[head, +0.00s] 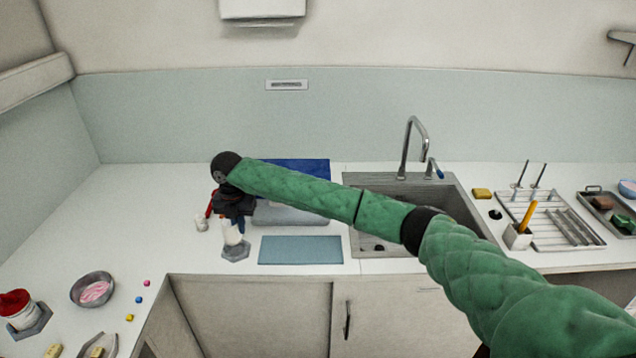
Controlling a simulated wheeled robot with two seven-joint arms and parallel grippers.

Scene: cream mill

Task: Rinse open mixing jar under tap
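A small white jar (232,234) stands at the grey hexagonal coaster (236,251) on the counter, left of the sink. My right gripper (235,212) is black, points down and is right over the jar's top. Its fingers are dark and small, so I cannot tell whether they are closed on the jar. The jar's mouth is hidden by the gripper. The tap (412,140) is a curved metal spout at the back of the grey sink (455,205). My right arm crosses in front of part of the sink. My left gripper is not in view.
A blue-grey mat (300,250) lies between coaster and sink. A blue-topped tray (312,168) is partly behind my arm. A small white cup (201,224) is left of the gripper.

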